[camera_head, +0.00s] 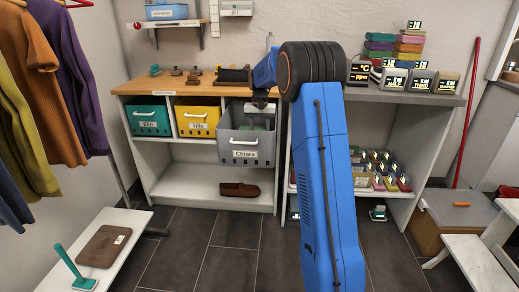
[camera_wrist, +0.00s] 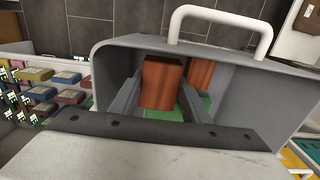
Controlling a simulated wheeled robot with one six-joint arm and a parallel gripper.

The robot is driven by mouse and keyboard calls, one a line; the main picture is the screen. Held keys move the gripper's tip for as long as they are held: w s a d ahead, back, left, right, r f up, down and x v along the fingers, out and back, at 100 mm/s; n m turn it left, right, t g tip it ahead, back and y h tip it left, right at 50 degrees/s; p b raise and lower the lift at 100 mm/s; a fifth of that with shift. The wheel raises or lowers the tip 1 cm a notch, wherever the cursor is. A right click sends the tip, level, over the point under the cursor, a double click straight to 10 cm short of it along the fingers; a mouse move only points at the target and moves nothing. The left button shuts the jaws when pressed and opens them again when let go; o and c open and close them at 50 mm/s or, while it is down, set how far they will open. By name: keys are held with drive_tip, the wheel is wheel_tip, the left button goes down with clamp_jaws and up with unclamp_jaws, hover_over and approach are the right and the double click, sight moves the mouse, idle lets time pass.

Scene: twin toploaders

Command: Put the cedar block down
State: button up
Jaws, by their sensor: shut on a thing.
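My gripper (camera_wrist: 163,95) is shut on a reddish-brown cedar block (camera_wrist: 163,82) at the open top of a grey bin. The grey bin (camera_head: 238,151), labelled "Chiara", sticks out from the shelf unit in the head view. It fills much of the wrist view (camera_wrist: 112,62), with its white handle at the top. A second reddish-brown block (camera_wrist: 201,73) shows in the bin beyond my right finger. Something green (camera_wrist: 163,115) shows beneath the held block. In the head view my gripper (camera_head: 261,105) is over the bin's back part, and the held block cannot be made out there.
A teal bin (camera_head: 149,121) and a yellow bin (camera_head: 198,122) stand left of the grey one, under a wooden worktop (camera_head: 150,82). A brown shoe-like item (camera_head: 239,189) lies on the lower shelf. Small coloured boxes (camera_head: 378,170) fill the shelf to the right. The floor in front is clear.

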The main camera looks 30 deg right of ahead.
sight(260, 150)
drive_tip(key=shift+f, duration=3.3)
drive_tip(key=shift+f, duration=0.6)
drive_tip(key=o, duration=1)
drive_tip(key=shift+o, duration=0.2)
wheel_tip(260, 150, up, 13)
drive_tip(key=shift+r, duration=0.15)
